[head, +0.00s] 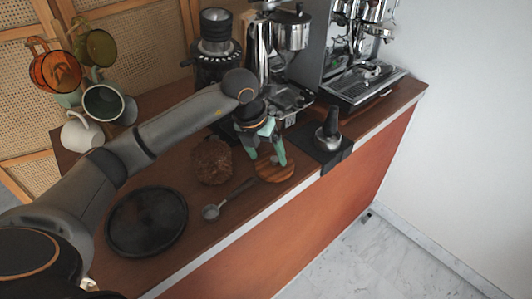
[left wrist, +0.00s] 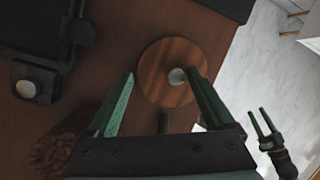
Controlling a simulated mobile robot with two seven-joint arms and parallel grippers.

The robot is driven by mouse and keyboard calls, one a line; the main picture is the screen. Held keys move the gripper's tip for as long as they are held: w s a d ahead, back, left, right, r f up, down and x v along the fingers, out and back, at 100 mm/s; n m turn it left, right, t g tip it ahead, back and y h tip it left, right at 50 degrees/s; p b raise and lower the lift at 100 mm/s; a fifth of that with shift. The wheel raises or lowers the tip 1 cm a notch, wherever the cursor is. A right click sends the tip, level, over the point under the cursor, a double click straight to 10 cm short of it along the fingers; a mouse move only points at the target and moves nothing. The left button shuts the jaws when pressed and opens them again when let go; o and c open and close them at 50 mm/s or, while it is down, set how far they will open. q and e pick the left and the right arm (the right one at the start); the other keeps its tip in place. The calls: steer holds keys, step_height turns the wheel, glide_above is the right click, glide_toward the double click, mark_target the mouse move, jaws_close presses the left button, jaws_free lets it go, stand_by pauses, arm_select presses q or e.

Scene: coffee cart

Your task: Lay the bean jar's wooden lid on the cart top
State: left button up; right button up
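The wooden lid (head: 277,176) is a round striped disc near the cart top's front edge, and appears to lie flat on it. In the left wrist view the lid (left wrist: 158,88) shows a small grey knob (left wrist: 177,77). My left gripper (head: 267,160) is open above the lid, its green fingers spread apart with nothing held between them. The knob lies in line with the gap, nearer one finger. The bean jar (head: 212,160), full of brown beans, stands left of the lid and looks uncovered. My right gripper (left wrist: 264,122) shows open and empty beyond the cart in the left wrist view.
A scoop (head: 212,211) lies with its handle toward the lid. A black round tray (head: 147,222) is at the front left. A tamper (head: 328,135) stands on a dark mat to the right. The grinder (head: 215,48), espresso machine (head: 360,80) and mug rack fill the back.

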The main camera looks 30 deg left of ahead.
arm_select(q)
steer(key=shift+o, duration=0.8)
steer(key=shift+r, duration=0.25)
steer(key=v, duration=1.1)
steer(key=shift+r, duration=0.35)
steer(key=shift+s+a, duration=0.1)
steer(key=shift+a, duration=0.05)
steer(key=shift+s, duration=0.1)
